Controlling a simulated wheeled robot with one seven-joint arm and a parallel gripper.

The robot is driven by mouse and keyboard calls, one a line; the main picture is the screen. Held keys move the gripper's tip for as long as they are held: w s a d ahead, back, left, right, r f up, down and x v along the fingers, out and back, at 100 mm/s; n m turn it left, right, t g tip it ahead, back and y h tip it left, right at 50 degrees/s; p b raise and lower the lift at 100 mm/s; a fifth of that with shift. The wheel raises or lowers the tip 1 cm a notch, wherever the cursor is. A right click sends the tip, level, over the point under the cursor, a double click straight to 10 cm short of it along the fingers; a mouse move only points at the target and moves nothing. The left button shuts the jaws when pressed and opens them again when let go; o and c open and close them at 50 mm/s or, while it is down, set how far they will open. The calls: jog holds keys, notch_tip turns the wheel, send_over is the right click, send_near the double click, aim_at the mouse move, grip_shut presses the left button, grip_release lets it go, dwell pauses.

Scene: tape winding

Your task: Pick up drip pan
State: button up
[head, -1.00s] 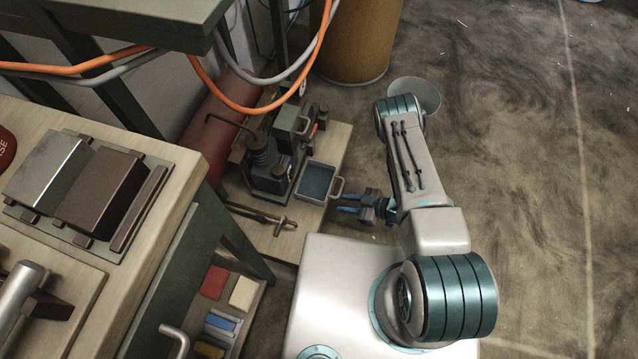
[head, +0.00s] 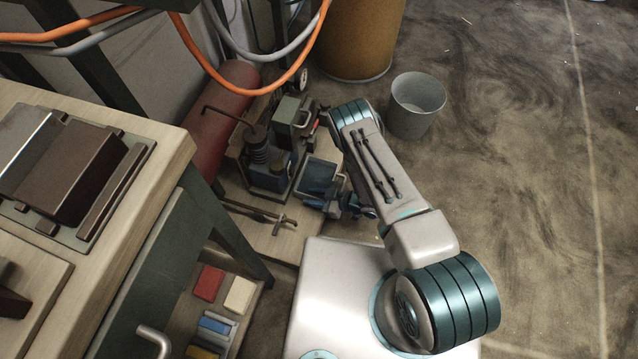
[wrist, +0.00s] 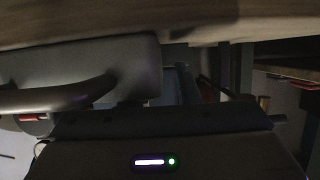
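The drip pan (head: 319,177), a shallow blue-grey square tray with a pale rim, sits on the low wooden shelf by a dark pump-like machine.
The machine (head: 270,160) stands directly left of the pan. Metal rods (head: 255,213) lie on the shelf in front. A workbench (head: 150,150) fills the left. A grey bucket (head: 417,105) stands on the floor at the right, and open floor lies beyond.

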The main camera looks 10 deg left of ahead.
jog(key=shift+a+f, duration=0.15)
jog(key=shift+a, duration=0.25)
jog(key=shift+c, duration=0.3)
grip_shut()
jog(key=shift+r+p, duration=0.4)
jog(key=shift+r, duration=0.25)
jog(key=r, duration=0.1)
jog(key=r+p, duration=0.2)
jog(key=shift+w+d+r, duration=0.15)
jog(key=shift+d+r, duration=0.1)
jog(key=shift+r, duration=0.1)
jog(key=w+r+p+v, duration=0.1)
jog(key=p+v, duration=0.2)
jog(key=v, duration=0.9)
jog(key=shift+w+r+p, duration=0.25)
jog(key=shift+w+p, duration=0.1)
jog(key=shift+w, duration=0.2)
